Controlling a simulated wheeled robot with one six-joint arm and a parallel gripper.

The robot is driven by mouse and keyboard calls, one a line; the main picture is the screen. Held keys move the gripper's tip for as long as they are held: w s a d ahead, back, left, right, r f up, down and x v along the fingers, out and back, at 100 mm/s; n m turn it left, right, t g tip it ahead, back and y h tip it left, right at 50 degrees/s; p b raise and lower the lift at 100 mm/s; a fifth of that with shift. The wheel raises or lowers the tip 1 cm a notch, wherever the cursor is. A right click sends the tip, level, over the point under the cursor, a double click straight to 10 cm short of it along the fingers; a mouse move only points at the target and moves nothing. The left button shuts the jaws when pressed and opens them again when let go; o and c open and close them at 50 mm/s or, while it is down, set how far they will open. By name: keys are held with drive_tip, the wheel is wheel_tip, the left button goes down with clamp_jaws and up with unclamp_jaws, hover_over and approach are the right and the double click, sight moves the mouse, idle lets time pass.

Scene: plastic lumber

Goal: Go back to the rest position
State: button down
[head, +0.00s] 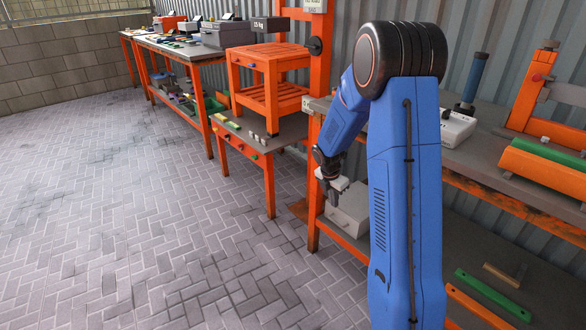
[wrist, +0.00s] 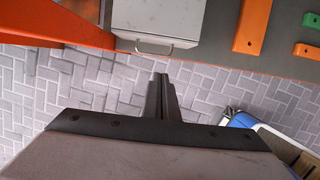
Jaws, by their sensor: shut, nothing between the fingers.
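My gripper (head: 331,196) hangs at the end of my bent blue arm in the head view, in front of the orange bench. In the wrist view my gripper (wrist: 161,80) points out over the paved floor, its dark fingers together with nothing between them. A grey box (head: 350,208) with a handle sits on the lower shelf just beyond the gripper in the head view. The same grey box (wrist: 157,20) shows at the top of the wrist view, apart from the fingertips. My arm hides part of the bench.
An orange bar (wrist: 253,24) and a green piece (wrist: 306,51) lie on the shelf. In the head view, a green bar (head: 492,295) lies on the lower shelf at right. An orange slatted stand (head: 270,88) is on a bench behind. The paved floor (head: 120,200) at left is clear.

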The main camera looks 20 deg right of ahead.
drive_tip(key=s+a+r+m+t, duration=0.1)
drive_tip(key=s+a+r+m, duration=0.4)
drive_tip(key=s+r, duration=0.4)
drive_tip(key=s+a+r+m+t, duration=0.1)
drive_tip(key=s+a+r+m, duration=0.4)
drive_tip(key=r, duration=0.6)
drive_tip(key=s+a+r+m+y, duration=0.1)
drive_tip(key=s+m, duration=0.3)
drive_tip(key=s, duration=0.4)
drive_tip(key=s+a+r+m+t, duration=0.1)
drive_tip(key=s+a+r+m, duration=0.1)
drive_tip(key=s+a+m, duration=0.2)
drive_tip(key=s+a+r+m+y, duration=0.1)
drive_tip(key=s+m, duration=0.3)
drive_tip(key=s, duration=0.7)
drive_tip(key=shift+s+a+r+t+y, duration=0.3)
drive_tip(key=shift+s+a+r+t, duration=0.1)
drive_tip(key=shift+a+r, duration=0.35)
